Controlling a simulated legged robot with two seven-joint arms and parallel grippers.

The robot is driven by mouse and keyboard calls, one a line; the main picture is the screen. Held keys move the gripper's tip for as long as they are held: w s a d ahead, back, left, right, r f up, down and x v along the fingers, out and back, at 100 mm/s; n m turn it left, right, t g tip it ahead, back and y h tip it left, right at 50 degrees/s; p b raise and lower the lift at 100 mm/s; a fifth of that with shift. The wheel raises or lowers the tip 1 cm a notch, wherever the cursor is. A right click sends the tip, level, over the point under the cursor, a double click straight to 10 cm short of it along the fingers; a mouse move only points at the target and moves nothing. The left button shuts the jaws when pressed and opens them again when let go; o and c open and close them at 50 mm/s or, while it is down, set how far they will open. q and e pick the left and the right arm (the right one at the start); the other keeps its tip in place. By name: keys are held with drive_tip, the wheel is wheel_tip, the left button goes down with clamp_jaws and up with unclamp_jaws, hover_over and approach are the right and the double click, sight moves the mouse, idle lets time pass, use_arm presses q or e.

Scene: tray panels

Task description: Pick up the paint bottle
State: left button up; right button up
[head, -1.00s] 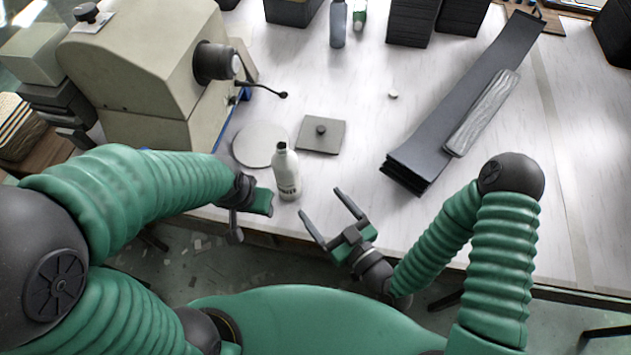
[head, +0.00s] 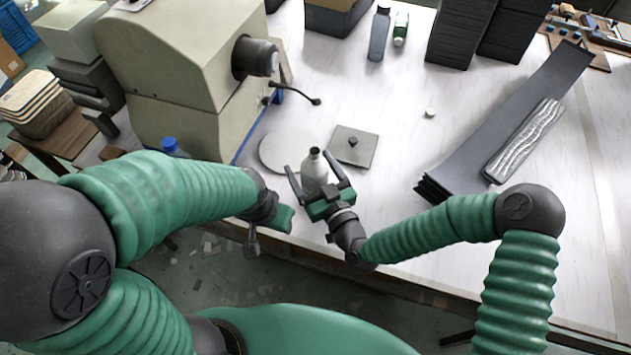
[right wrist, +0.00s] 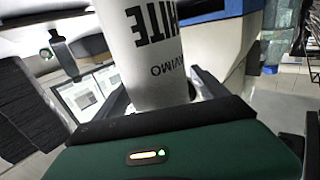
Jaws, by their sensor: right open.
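The paint bottle (head: 313,176) is white with a dark neck and stands upright near the table's front edge. In the right wrist view the bottle (right wrist: 148,50) shows close up, with dark lettering that reads "WHITE". My right gripper (head: 308,161) is open, with one finger on each side of the bottle. The gripper's green body hides the bottle's lower part in the head view. I cannot tell whether the fingers touch the bottle. My left gripper (head: 275,217) hangs at the table edge, left of the bottle; its jaws are not clear.
A round grey disc (head: 280,152) and a square plate with a knob (head: 356,147) lie just behind the bottle. A large beige machine (head: 190,65) stands at the left. Long dark panels (head: 500,135) lie at the right. The table between has free room.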

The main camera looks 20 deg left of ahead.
drive_tip(key=shift+w+a+f, duration=0.1)
drive_tip(key=shift+w+a, duration=0.25)
drive_tip(key=shift+a, duration=0.3)
drive_tip(key=shift+d, duration=0.45)
drive_tip(key=shift+c, duration=0.9)
drive_tip(key=shift+d, duration=0.35)
drive_tip(key=c, duration=0.5)
drive_tip(key=shift+a, duration=0.45)
drive_tip(key=c, duration=0.9)
clamp_jaws()
drive_tip(key=shift+d, duration=0.1)
